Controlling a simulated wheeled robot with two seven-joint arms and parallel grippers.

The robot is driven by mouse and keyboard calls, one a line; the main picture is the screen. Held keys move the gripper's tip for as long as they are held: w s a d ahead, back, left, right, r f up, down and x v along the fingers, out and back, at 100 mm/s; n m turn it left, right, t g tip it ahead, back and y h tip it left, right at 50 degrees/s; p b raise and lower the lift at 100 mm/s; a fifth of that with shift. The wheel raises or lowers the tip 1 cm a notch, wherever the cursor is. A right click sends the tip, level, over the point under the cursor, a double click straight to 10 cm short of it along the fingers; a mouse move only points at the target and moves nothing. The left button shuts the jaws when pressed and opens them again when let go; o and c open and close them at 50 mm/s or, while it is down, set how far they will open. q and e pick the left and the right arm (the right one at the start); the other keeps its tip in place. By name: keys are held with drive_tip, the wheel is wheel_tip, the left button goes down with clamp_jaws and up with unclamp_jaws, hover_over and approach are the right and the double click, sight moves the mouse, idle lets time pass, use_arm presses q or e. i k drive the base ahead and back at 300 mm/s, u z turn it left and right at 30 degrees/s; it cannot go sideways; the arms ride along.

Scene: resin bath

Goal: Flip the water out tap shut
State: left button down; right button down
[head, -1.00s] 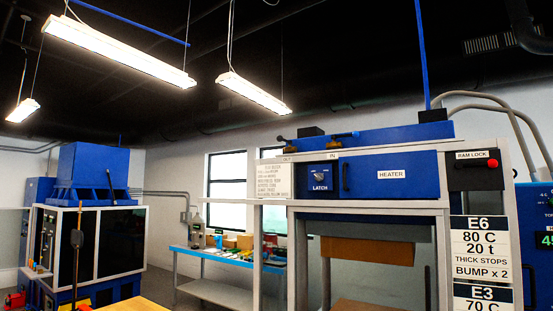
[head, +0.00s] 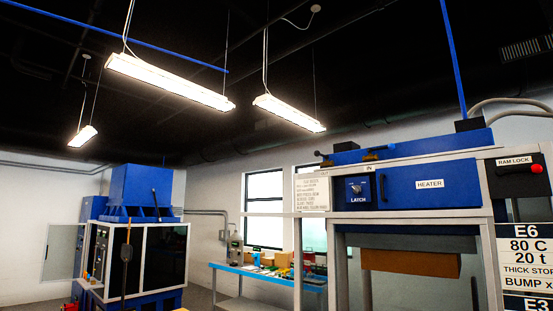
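The water out tap (head: 324,160) is a small dark tap at the left end of the blue top of the heater press, above a small label that seems to read OUT (head: 325,171). Its handle is too small to tell whether it is open or shut. Neither of my grippers shows in the head view.
Below the taps are the blue heater front (head: 428,184) and the latch knob (head: 357,189). A written notice board (head: 312,191) hangs at left. The ram lock box (head: 518,175) is at right. A blue bench (head: 262,272) and a black-panelled machine (head: 150,255) stand further back.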

sight(317, 153)
drive_tip(key=u, duration=0.4)
drive_tip(key=k, duration=0.45)
drive_tip(key=u, duration=0.55)
drive_tip(key=i, duration=2.65)
drive_tip(key=z, duration=1.15)
drive_tip(key=i, duration=0.8)
drive_tip(key=z, duration=1.45)
drive_tip(key=i, duration=0.7)
drive_tip(key=z, duration=0.3)
